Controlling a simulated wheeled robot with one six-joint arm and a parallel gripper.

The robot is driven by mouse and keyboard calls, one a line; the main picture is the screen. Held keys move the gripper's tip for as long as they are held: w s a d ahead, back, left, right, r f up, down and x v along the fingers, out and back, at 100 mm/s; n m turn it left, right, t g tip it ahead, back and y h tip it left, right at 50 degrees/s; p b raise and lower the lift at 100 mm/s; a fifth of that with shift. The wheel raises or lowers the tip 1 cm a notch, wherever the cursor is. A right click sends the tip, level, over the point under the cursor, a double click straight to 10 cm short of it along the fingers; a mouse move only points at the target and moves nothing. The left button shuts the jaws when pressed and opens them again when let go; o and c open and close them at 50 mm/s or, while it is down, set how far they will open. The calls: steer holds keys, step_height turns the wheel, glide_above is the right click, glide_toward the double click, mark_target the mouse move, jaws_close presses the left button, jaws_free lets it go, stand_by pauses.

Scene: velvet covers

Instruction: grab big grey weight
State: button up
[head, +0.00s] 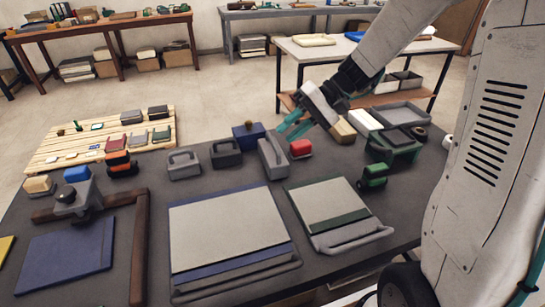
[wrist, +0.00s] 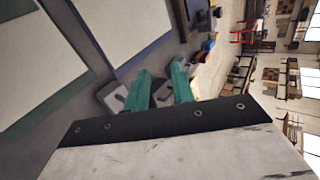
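The big grey weight (head: 272,160), a tall light grey block with a handle on top, stands on the dark table in the head view. My gripper (head: 286,131) reaches down from the upper right, with its teal fingers just above and beside the weight's top. In the wrist view the two fingers of my gripper (wrist: 161,68) are apart, with a gap between them. A grey block (wrist: 112,96) shows at the left finger there, and grey shows in the gap; I cannot tell whether anything touches. A smaller grey weight (head: 184,165) and a dark grey one (head: 226,153) stand to the left.
A blue box (head: 248,134) stands behind the weight, and a red block (head: 300,148) close on its right. A blue-edged cover sample (head: 228,228) and a green-edged one (head: 328,203) lie in front. A green holder (head: 395,147) stands further right.

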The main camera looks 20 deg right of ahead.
mark_target(273, 141)
steer(key=w+d+f+m+t+y, duration=0.3)
steer(key=w+d+f+t, duration=0.3)
steer(key=w+f, duration=0.6)
steer(key=shift+g, duration=0.5)
steer(key=x, duration=0.7)
steer(key=shift+s+f, duration=0.1)
steer(key=shift+d, duration=0.1)
jaws_close()
